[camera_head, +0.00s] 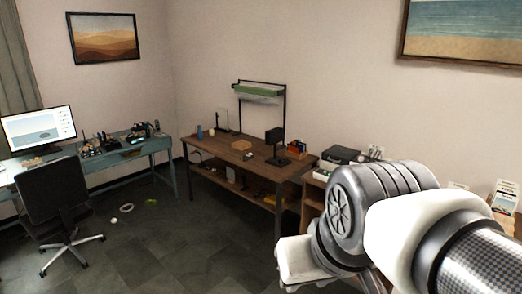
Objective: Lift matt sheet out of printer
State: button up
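A dark, boxy device (340,154), possibly the printer, stands on a low wooden cabinet right of the brown workbench, partly behind my arm. It is too small to tell whether a sheet is in it. I cannot make out a matt sheet anywhere. My arm fills the lower right, with a grey ribbed joint and white links. No gripper fingers show.
The brown workbench (222,146) by the back wall holds a black stand (276,145) and small items. A blue desk (118,156) with a monitor (38,129) and black chair (58,196) is at left. Small things lie on the otherwise open floor.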

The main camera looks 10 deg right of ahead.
aim_at(376, 152)
jog(key=z, duration=1.1)
jog(key=i+j+z, duration=0.15)
jog(key=i+j, duration=0.2)
jog(key=i, duration=0.5)
jog(key=i+j+z, duration=0.15)
jog(key=i+j, duration=0.3)
jog(key=i, duration=0.35)
jog(key=i+j+z, duration=0.15)
jog(key=i+j, duration=0.4)
jog(key=i, duration=0.25)
jog(key=i+j+z, duration=0.2)
jog(key=i+j, duration=0.4)
jog(key=i, duration=0.15)
